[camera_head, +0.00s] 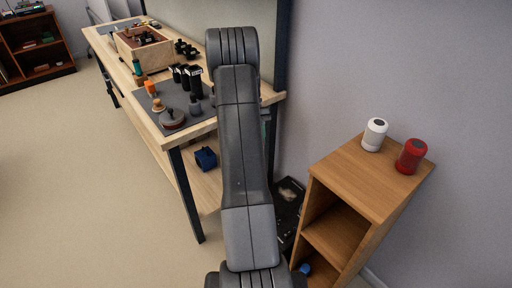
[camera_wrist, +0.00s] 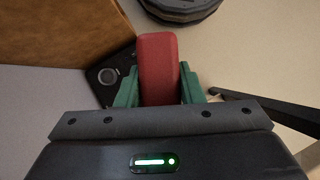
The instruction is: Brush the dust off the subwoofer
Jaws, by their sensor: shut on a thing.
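In the wrist view my gripper (camera_wrist: 159,88) has green fingers shut on a red, rounded, elongated thing (camera_wrist: 158,65), seen from its end. It looks like a handle; bristles are not in sight. A black box, likely the subwoofer (camera_head: 289,203), stands low on the floor between the bench and the wooden shelf, with a pale dusty patch on its top. My arm hides part of it in the head view. In the wrist view a black surface with a grey round part (camera_wrist: 108,75), likely the same box, lies beyond the left finger. In the head view my gripper is hidden behind my arm.
A wooden shelf unit (camera_head: 352,178) stands close at right, with a white speaker (camera_head: 375,135) and a red speaker (camera_head: 411,156) on top. A workbench (camera_head: 150,100) with tools and a grey mat is at left. Floor at far left is clear.

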